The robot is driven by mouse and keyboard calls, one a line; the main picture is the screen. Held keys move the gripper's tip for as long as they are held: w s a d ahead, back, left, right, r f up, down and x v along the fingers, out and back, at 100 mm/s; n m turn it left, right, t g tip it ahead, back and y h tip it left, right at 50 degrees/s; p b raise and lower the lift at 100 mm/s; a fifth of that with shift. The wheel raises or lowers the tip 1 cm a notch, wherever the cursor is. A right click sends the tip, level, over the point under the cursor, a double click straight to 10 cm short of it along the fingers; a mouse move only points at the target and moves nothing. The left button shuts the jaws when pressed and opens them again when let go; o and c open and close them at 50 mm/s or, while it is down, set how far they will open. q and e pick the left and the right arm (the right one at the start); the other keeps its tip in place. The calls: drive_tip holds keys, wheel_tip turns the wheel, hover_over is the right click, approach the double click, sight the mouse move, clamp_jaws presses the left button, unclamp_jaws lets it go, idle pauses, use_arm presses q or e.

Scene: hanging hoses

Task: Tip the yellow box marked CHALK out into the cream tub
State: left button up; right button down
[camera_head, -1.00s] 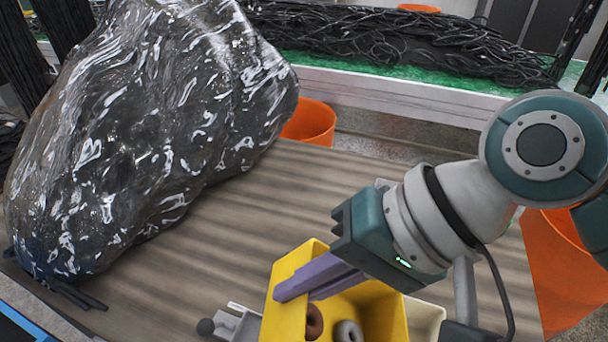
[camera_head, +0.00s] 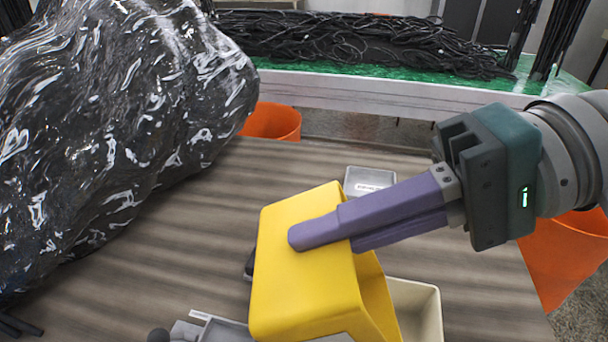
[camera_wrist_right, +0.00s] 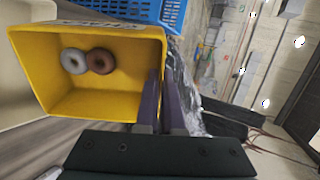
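The yellow box (camera_head: 300,270) is tilted in the head view, its open side turned to the lower right. Lettering on the box is too oblique to read. The cream tub (camera_head: 428,312) stands on the table at the box's lower right, partly hidden by it. My left gripper is not in view.
A large bundle in shiny dark wrap (camera_head: 110,120) fills the left. A grey labelled box (camera_head: 368,180) lies behind the yellow box; a grey tray-like thing (camera_head: 222,332) is at the front. Orange bins (camera_head: 272,122) stand beyond the table. A blue crate (camera_wrist_right: 145,10) shows in the wrist view.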

drive_tip(key=shift+d+y+b, duration=0.4)
drive_tip(key=shift+d+b, duration=0.05)
drive_tip(key=shift+b, duration=0.25)
drive_tip(key=d+f+y+b, duration=0.2)
drive_tip(key=d+y+b, duration=0.4)
drive_tip(key=b, duration=0.6)
drive_tip(key=d+f+y+b, duration=0.3)
drive_tip(key=d+y+b, duration=0.4)
drive_tip(key=d+b, duration=0.3)
drive_tip(key=b, duration=0.2)
drive_tip(key=shift+s+f+y+b, duration=0.15)
drive_tip(key=shift+f+y+b, duration=0.1)
drive_tip(key=shift+y+b, duration=0.05)
drive_tip(key=shift+d, duration=0.15)
idle(0.9)
